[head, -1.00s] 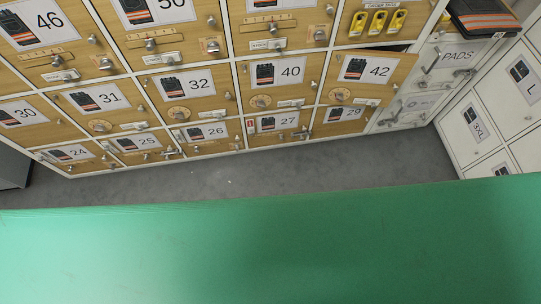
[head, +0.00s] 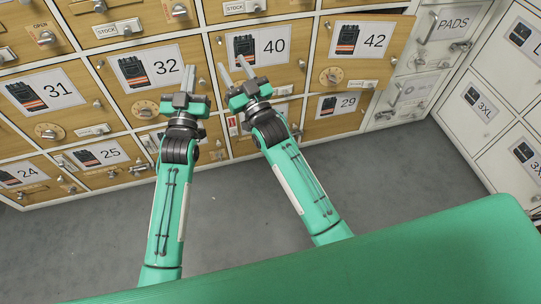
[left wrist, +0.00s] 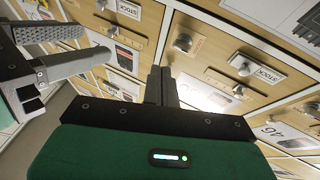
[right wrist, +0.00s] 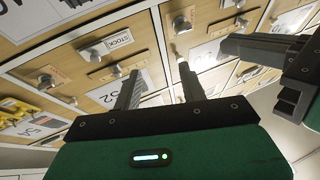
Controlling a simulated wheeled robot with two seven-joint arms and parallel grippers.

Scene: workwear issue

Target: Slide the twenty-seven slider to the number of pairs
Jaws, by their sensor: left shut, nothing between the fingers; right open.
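The locker door for twenty-seven (head: 294,113) is between the doors marked 26 and 29 in the head view. My right gripper and forearm cover its number and most of its front. A small red-and-white label (head: 233,125) shows at its left edge; I cannot make out its slider or setting. My right gripper (head: 235,71) is open and empty, its fingers pointing up in front of the 40 door's lower left. My left gripper (head: 188,77) is shut and empty in front of the 32 door. The right wrist view shows the open fingers (right wrist: 158,86) with nothing between them.
The 42 door (head: 365,50) stands slightly ajar at the right. Knobs and dials, such as the dial on the 42 door (head: 332,76), stick out from the fronts. White lockers (head: 480,105) stand at the right. The grey floor (head: 235,210) is clear.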

